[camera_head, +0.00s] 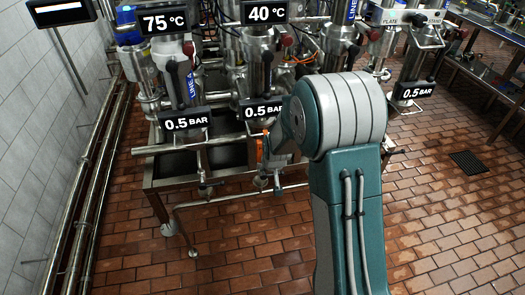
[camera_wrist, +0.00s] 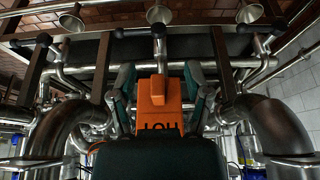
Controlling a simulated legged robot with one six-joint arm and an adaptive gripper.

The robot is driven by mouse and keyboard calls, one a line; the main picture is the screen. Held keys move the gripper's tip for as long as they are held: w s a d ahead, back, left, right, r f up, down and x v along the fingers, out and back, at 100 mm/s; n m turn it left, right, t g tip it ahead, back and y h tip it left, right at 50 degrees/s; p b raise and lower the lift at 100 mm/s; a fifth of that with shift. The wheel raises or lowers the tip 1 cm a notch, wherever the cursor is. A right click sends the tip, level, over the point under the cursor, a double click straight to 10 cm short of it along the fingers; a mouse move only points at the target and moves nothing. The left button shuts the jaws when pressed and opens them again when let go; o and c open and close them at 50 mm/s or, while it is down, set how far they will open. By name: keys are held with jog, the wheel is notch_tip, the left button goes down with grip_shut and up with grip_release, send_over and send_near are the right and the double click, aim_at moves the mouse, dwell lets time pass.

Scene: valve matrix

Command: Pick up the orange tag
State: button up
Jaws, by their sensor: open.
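The orange tag (camera_wrist: 158,103) is in the middle of the wrist view, with dark lettering that appears upside down. Its lower part is cut off by a dark part in front of it. My gripper (camera_wrist: 159,88) is open, with one teal finger on each side of the tag and a gap showing beside it. In the head view only a thin orange strip of the tag (camera_head: 262,149) shows; my arm hides the rest. My gripper's fingers are mostly hidden there behind my arm.
Large curved steel pipes (camera_wrist: 268,122) flank my gripper in the wrist view. In the head view, a steel frame (camera_head: 165,182) with pipes and valves stands around the tag. A 0.5 bar display (camera_head: 263,108) is just above. The brick floor (camera_head: 240,255) in front is clear.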

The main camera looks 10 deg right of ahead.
aim_at(259, 151)
jog(key=w, duration=0.2)
jog(key=w+f, duration=0.1)
jog(key=w, duration=0.2)
jog(key=shift+w+a, duration=0.15)
jog(key=shift+w, duration=0.15)
jog(key=shift+d, duration=0.5)
jog(key=c, duration=0.4)
grip_shut()
